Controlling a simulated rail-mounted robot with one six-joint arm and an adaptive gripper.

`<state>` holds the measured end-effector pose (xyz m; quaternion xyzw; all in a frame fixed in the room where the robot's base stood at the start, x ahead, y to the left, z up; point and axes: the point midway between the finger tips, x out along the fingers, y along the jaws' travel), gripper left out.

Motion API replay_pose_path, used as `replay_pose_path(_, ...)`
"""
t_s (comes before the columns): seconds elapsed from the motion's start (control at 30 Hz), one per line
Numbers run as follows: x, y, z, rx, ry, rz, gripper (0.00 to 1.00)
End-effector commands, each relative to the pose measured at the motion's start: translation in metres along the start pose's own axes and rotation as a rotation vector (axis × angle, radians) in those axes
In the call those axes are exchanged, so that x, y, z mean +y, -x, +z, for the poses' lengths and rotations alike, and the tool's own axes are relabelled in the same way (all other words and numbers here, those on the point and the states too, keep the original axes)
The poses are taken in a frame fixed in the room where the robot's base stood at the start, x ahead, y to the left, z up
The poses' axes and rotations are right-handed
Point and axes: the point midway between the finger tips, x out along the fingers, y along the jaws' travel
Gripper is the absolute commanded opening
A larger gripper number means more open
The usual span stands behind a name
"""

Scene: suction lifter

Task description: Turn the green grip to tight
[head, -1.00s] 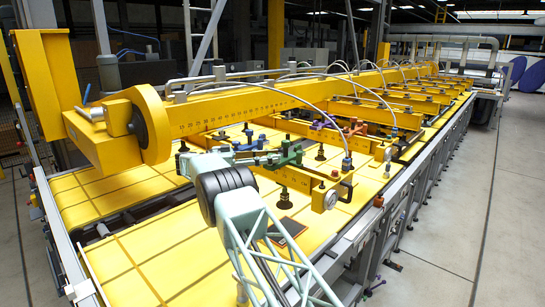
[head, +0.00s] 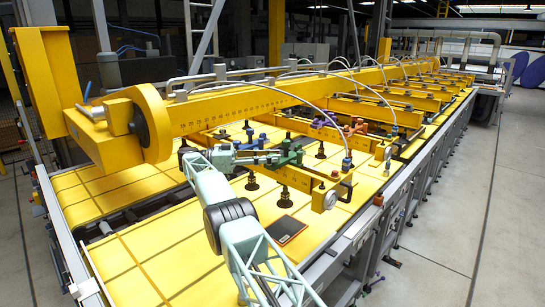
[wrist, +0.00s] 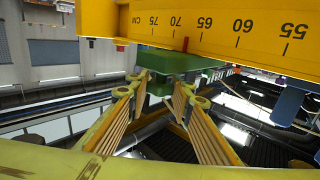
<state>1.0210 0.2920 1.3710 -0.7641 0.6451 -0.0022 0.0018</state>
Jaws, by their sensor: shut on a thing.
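The green grip (head: 291,156) sits on a yellow cross-arm of the lifter in the head view, above a dark suction cup. In the wrist view the green part (wrist: 168,62) is a block just under the yellow scale beam. My gripper (head: 268,158) reaches it from the left in the head view. In the wrist view the two ribbed fingers of my gripper (wrist: 160,88) are at the green part, shut on it. The fingers hide part of the grip, and I cannot read any tight marking.
The long yellow beam with a printed scale (wrist: 235,28) runs close above my gripper. Blue (head: 262,139), purple and orange grips sit on other cross-arms. A dark plate (head: 285,229) lies on the yellow bed.

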Motion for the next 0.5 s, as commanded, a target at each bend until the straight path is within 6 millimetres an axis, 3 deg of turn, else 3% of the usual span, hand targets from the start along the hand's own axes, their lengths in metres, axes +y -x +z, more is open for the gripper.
replay_pose_path(0.4, 0.0017, -0.0004, 0.0078, -0.002, 0.009, 0.006, 0.10)
replay_pose_path(0.43, 0.0017, -0.0004, 0.0079, -0.002, 0.009, 0.006, 0.24)
replay_pose_path(0.5, 0.0017, -0.0004, 0.0077, -0.002, 0.009, 0.006, 0.30)
